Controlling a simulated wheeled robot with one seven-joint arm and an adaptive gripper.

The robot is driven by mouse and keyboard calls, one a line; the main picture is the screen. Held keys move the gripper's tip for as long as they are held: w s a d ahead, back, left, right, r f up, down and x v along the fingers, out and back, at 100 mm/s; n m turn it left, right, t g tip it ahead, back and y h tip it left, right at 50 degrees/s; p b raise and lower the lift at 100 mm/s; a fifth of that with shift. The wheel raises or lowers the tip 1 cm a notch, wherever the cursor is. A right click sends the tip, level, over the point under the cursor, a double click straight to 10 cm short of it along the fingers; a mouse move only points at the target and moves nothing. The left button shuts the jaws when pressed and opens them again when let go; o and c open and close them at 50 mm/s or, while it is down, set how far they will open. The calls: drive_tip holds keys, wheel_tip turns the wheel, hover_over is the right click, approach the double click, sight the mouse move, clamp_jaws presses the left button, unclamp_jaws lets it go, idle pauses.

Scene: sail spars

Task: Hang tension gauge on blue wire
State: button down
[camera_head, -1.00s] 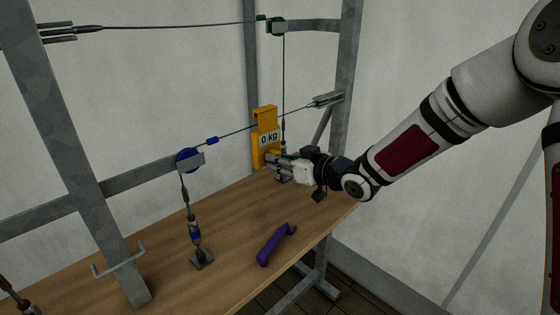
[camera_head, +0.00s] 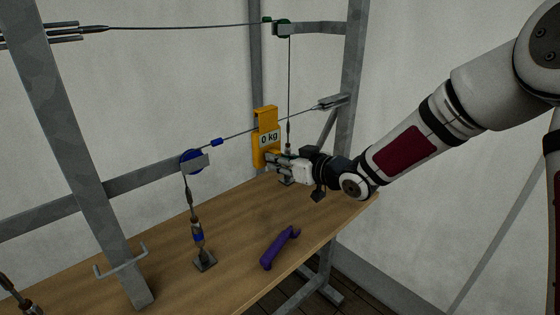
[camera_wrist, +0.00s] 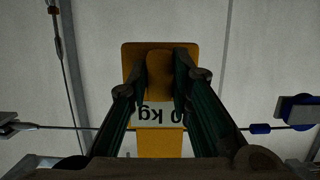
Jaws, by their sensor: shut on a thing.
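The yellow tension gauge (camera_head: 266,118) is upright at the blue-marked wire (camera_head: 236,135), between the blue pulley (camera_head: 191,161) and the grey end clamp (camera_head: 333,102). Its label reads 0 kg. My gripper (camera_head: 273,158) is shut on the gauge's lower part. In the wrist view my gripper (camera_wrist: 160,82) has its two fingers around a tab of the gauge (camera_wrist: 134,62), whose label is upside down. The wire (camera_wrist: 70,128) shows on both sides of the gauge there, with its blue sleeve (camera_wrist: 260,128) at right. I cannot tell whether the wire sits inside the gauge's top hook.
A purple handle-like object (camera_head: 280,247) lies on the wooden table (camera_head: 235,225). A vertical wire (camera_head: 289,80) hangs from the green pulley (camera_head: 281,28) close behind my gripper. A turnbuckle (camera_head: 197,235) stands below the blue pulley. Grey frame posts (camera_head: 75,150) stand at left and right.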

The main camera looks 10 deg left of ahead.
drive_tip(key=shift+f+b, duration=1)
drive_tip(key=shift+f, duration=0.5)
idle(0.3)
drive_tip(key=c, duration=1.4)
unclamp_jaws()
drive_tip(key=shift+o, duration=0.2)
drive_tip(key=p+v, duration=0.4)
drive_tip(key=v, duration=0.4)
drive_tip(key=shift+r, duration=0.1)
